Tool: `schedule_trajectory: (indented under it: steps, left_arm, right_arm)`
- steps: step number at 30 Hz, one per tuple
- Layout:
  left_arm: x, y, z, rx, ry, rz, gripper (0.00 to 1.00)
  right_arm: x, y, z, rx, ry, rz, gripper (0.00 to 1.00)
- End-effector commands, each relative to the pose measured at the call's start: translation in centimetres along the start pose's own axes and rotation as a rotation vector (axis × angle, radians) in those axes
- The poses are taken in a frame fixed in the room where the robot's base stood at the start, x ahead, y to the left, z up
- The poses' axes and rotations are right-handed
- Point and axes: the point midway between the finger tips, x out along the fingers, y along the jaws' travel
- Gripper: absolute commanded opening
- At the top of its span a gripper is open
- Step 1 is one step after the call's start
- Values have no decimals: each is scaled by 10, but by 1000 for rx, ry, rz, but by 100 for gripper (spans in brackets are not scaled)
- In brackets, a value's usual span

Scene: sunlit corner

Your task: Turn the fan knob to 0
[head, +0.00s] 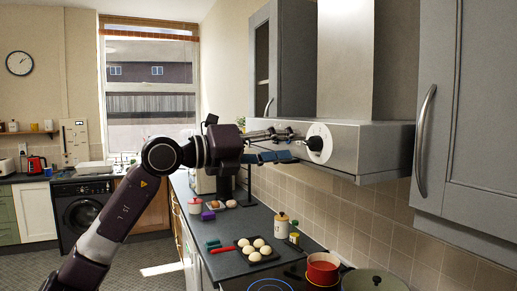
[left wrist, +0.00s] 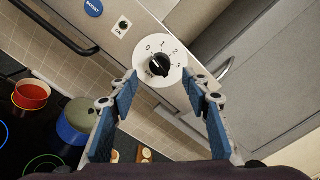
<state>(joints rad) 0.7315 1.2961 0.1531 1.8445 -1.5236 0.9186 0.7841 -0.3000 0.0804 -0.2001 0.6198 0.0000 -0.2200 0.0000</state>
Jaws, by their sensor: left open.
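The fan knob (head: 315,144) is black on a round white dial on the front of the steel range hood (head: 358,150). In the left wrist view the knob (left wrist: 158,66) shows whole, with the marks 0, 1, 2, 3 and FAN around it. Its exact pointer setting is too small to read surely. My left gripper (head: 288,145) reaches from the left to just before the dial. In the left wrist view its blue-padded fingers (left wrist: 162,92) are spread wide, with nothing between them; the knob lies beyond the tips. My right gripper is not in view.
A blue BOOST button (left wrist: 94,8) and a small green-marked switch (left wrist: 123,26) sit beside the dial. Grey cupboards (head: 466,110) flank the hood.

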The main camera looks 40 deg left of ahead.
Motion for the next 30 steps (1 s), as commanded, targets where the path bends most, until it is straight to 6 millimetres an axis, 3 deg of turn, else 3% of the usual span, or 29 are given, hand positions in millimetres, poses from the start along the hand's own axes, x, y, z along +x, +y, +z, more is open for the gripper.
schedule_trajectory:
  steps: [19, 30]
  left_arm:
    - [-57, 0, 0, -2, 0, -2, 44]
    - [-67, 1, 0, -1, 1, 0, 44]
  right_arm:
    - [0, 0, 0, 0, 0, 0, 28]
    - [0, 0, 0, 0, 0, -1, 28]
